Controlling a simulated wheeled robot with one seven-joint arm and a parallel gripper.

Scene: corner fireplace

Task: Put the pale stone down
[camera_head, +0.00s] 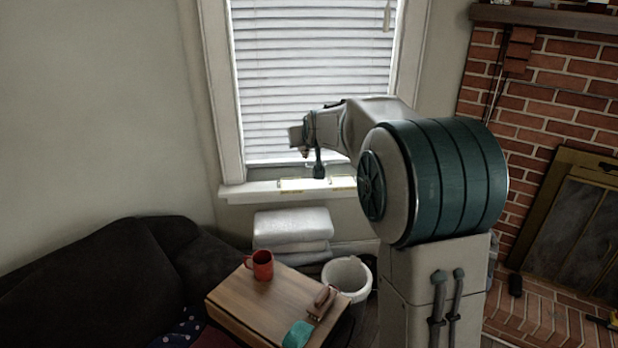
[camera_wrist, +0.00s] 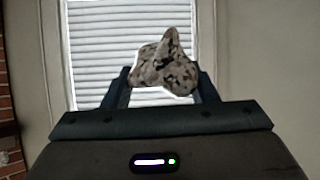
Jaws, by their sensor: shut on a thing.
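The pale stone (camera_wrist: 162,72) is a lumpy, speckled grey-and-white piece with a pointed top, seen in the wrist view. My gripper (camera_wrist: 163,82) is shut on it, with one dark finger on each side. In the head view my gripper (camera_head: 319,168) is up in front of the window, above the sill, and the stone cannot be made out clearly there. In the wrist view the stone shows against the white blinds, with no surface visible under it.
A wooden table (camera_head: 235,300) holds a red mug (camera_head: 260,265), a teal roll (camera_head: 297,334) and a brown item (camera_head: 322,300). A white bin (camera_head: 347,275) and stacked white bundles (camera_head: 292,228) stand behind it. The window sill (camera_head: 250,192), dark sofa (camera_head: 90,270) and brick fireplace (camera_head: 540,100) surround.

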